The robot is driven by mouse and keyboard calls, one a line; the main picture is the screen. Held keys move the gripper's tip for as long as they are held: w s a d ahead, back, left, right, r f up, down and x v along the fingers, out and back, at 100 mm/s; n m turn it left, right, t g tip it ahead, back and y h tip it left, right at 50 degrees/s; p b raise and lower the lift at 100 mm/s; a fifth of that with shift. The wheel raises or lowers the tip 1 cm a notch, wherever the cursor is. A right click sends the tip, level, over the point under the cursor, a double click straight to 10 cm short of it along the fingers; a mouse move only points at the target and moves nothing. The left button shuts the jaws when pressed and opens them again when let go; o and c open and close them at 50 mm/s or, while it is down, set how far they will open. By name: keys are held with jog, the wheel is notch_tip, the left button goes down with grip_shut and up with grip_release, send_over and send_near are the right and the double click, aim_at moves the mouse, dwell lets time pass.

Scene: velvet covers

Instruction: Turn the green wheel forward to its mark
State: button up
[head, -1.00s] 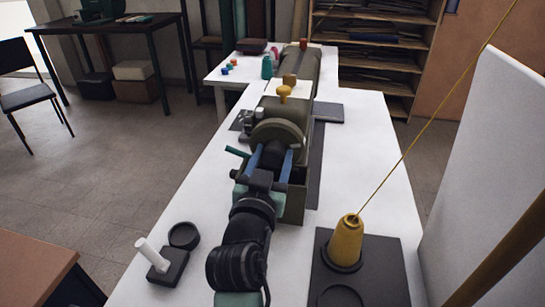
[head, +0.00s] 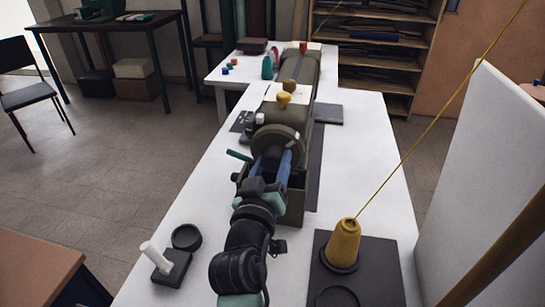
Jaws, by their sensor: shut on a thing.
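The green wheel (head: 278,138) is an olive-green disc on the near end of the sewing machine, facing me. A small pale mark (head: 297,138) shows at its right edge. My gripper (head: 271,160) has blue fingers at the wheel's lower part and is shut on the wheel. The fingertips and the exact contact are partly hidden by the wheel and my own wrist. The machine's olive body (head: 303,72) runs away from me along the white table.
A yellow thread cone (head: 344,245) stands on a dark base at the right, its thread rising to upper right. A white panel (head: 470,170) stands beyond it. A teal lever (head: 238,155) sticks out left of the wheel.

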jog(key=n+p, duration=0.2)
jog(key=n, duration=0.2)
jog(key=shift+n, duration=0.3)
jog(key=n+p, duration=0.2)
jog(key=n, duration=0.1)
jog(key=shift+n, duration=0.4)
jog(key=n+p, duration=0.1)
jog(key=n, duration=0.2)
jog(key=shift+n+p, duration=0.3)
jog(key=shift+p, duration=0.05)
jog(key=n+p, duration=0.1)
jog(key=n, duration=0.3)
jog(key=shift+f+p, duration=0.15)
jog(key=shift+p, duration=0.2)
jog(key=o, duration=1.4)
